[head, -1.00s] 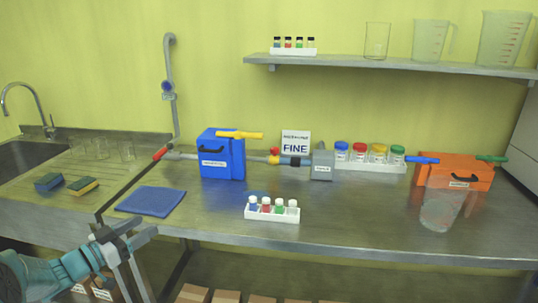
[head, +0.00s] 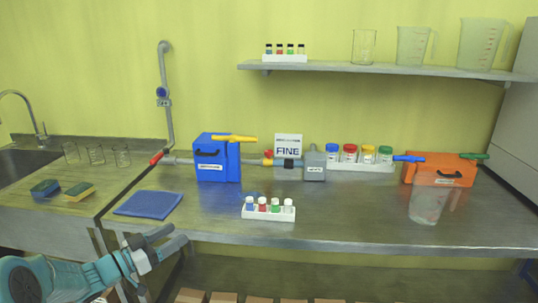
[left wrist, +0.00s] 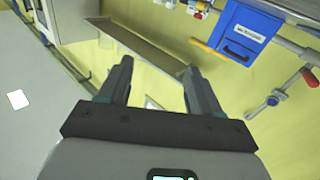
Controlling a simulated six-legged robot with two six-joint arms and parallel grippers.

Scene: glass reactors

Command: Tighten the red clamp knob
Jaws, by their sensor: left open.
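A small red knob (head: 268,154) sits on the pipe fitting to the right of the blue box (head: 217,158), beside a yellow collar (head: 267,162). I take it for the clamp knob. A red-tipped lever (head: 157,157) is on the pipe left of the box. My left gripper (head: 172,238) is open and empty, low in front of the counter edge, below the blue cloth (head: 148,203) and well away from the knob. In the left wrist view its two fingers (left wrist: 158,66) are apart with nothing between them; the blue box (left wrist: 240,32) shows beyond. My right gripper is not in view.
A white rack of small bottles (head: 268,214) stands near the front. A grey block (head: 314,167), a rack of coloured jars (head: 360,166), an orange box (head: 441,168) and a clear beaker (head: 428,205) stand to the right. A shelf (head: 390,68) hangs above. The right front counter is clear.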

